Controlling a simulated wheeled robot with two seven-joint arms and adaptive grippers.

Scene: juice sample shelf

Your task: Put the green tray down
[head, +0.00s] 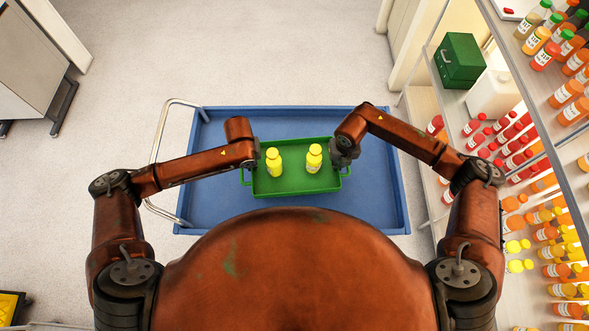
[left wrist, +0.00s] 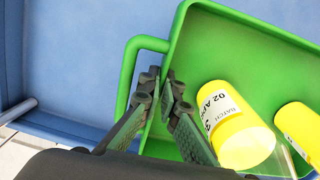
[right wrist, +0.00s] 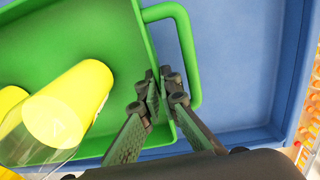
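The green tray (head: 297,188) is level over the blue cart top; I cannot tell whether it touches it. Two yellow-capped bottles, a left one (head: 273,162) and a right one (head: 314,158), stand upright in it. My left gripper (head: 253,160) is at the tray's left end; in the left wrist view its fingers (left wrist: 160,88) pinch the end wall beside the handle (left wrist: 128,75). My right gripper (head: 341,158) is at the right end; in the right wrist view its fingers (right wrist: 161,82) pinch the wall beside the other handle (right wrist: 190,60).
The blue cart (head: 225,212) has free surface around the tray and a pale metal push handle (head: 157,160) on its left. A shelf with many juice bottles (head: 520,150) stands close on the right, with a green box (head: 460,62) on it. The floor at left is open.

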